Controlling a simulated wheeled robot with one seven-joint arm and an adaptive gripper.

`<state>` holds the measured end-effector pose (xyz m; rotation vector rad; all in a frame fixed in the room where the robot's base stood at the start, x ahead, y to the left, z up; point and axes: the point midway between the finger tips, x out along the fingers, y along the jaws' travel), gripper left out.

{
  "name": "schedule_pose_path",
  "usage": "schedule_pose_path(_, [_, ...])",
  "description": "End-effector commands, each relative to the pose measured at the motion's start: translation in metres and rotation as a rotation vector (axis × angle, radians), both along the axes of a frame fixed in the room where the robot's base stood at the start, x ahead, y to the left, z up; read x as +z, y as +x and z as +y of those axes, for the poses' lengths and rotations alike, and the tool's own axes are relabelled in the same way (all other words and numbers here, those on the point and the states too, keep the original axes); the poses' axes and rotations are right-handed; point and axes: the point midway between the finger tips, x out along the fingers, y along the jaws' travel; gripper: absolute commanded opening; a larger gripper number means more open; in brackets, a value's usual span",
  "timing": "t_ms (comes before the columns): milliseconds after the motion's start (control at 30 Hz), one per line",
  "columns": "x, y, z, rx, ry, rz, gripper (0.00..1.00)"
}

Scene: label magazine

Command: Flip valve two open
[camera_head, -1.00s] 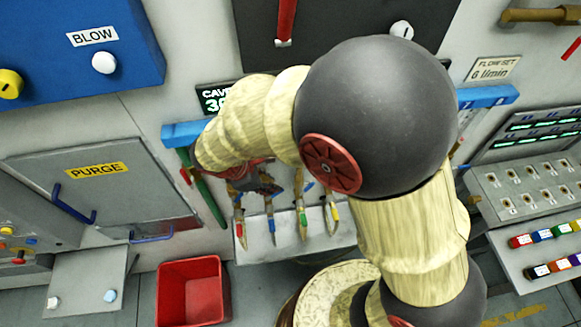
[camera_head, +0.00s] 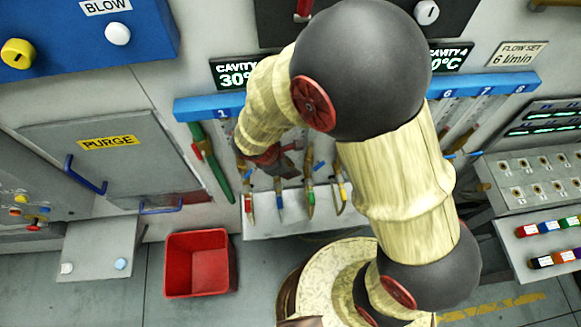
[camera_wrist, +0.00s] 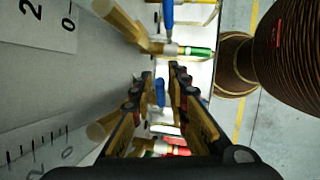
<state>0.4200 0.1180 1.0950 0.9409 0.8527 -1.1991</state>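A row of slim valve tubes with coloured bands hangs under the blue numbered rail (camera_head: 210,106). The second tube carries a blue band (camera_head: 280,203); its upper part is hidden behind my gripper (camera_head: 292,160). In the wrist view my gripper (camera_wrist: 161,72) is open, its two dark fingers apart. A small blue lever (camera_wrist: 159,92) shows between the fingers; I cannot tell whether either finger touches it. A red-banded tube (camera_wrist: 175,148) lies on one side of it and a green-banded tube (camera_wrist: 195,51), with its own blue lever (camera_wrist: 168,18), on the other.
A long green handle (camera_head: 213,162) hangs left of the tubes, near the PURGE door (camera_head: 105,165). A pale ledge (camera_head: 265,228) runs below the tubes. A red bin (camera_head: 197,265) stands on the floor. A switch panel (camera_head: 530,180) is at right.

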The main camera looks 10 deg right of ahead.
Motion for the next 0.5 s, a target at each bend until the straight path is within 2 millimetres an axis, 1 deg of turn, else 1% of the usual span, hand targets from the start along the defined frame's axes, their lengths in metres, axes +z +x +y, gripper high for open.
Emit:
schedule_pose_path(133, [0.0003,0.0000,0.0001,0.000,0.000,0.000,0.16])
schedule_pose_path(400, [0.0004,0.0000,0.0003,0.000,0.000,0.000,0.01])
schedule_pose_path(500, [0.0004,0.0001,0.0003,0.000,0.000,0.000,0.00])
